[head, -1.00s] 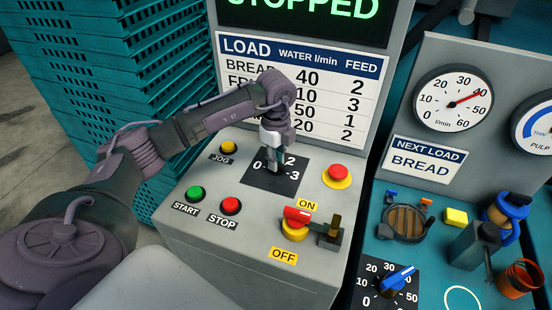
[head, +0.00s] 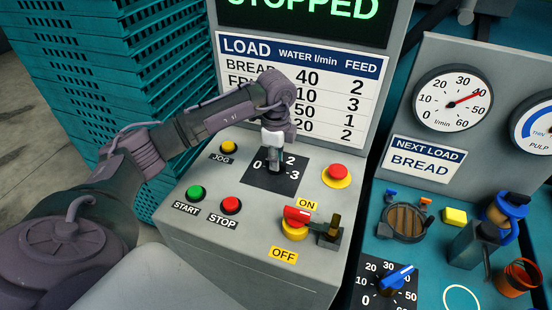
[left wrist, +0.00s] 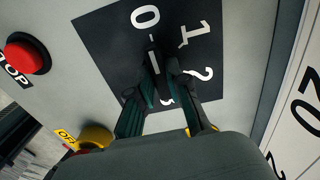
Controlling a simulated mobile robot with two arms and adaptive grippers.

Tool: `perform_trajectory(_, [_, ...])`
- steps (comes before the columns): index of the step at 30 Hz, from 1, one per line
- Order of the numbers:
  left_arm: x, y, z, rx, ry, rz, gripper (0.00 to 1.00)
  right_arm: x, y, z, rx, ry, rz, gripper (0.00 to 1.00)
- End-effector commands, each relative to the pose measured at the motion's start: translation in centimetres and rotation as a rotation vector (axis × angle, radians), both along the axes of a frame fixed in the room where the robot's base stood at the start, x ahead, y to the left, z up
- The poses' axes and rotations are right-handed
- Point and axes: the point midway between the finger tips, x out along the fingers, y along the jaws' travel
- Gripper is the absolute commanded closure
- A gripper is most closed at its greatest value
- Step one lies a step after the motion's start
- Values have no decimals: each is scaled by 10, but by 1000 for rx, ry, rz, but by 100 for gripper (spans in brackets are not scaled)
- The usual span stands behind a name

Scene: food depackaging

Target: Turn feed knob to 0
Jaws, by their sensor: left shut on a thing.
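The feed knob (left wrist: 152,57) is dark and sits on a black dial plate (left wrist: 105,45) marked 0, 1, 2 and 3. In the left wrist view a white line at the knob's end lies close to the 0 and points toward it. My left gripper (left wrist: 159,72) is shut on the knob, one finger on each side. In the head view my left gripper (head: 275,165) reaches down onto the dial plate (head: 258,182) and mostly hides the knob. The 3 is partly covered in the wrist view. My right gripper is not in view.
Close around the plate are a yellow jog button (head: 229,147), green start button (head: 195,193), red stop button (head: 231,205) and red-on-yellow button (head: 337,174). A red-handled switch (head: 297,216) stands in front. The screen (head: 305,15) reads STOPPED. A blue knob (head: 396,278) is at right.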

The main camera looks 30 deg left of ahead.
Motion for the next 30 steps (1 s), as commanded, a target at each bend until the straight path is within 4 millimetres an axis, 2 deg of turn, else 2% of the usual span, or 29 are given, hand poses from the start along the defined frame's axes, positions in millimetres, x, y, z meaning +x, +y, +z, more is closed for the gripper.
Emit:
perform_trajectory(2, [2,1,2,2,-7,5,100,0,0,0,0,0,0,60])
perform_trajectory(3, [2,1,2,2,-7,5,80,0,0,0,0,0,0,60])
perform_trajectory(7, [1,1,2,1,-5,4,59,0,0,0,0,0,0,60])
perform_trajectory(15, [1,0,1,0,-2,1,58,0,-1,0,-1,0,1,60])
perform_trajectory(19, [1,0,8,1,-4,1,58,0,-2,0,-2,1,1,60])
perform_trajectory(23, [1,0,28,1,-6,0,58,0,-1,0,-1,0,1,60])
perform_trajectory(30, [2,1,81,0,-7,1,58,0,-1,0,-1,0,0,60])
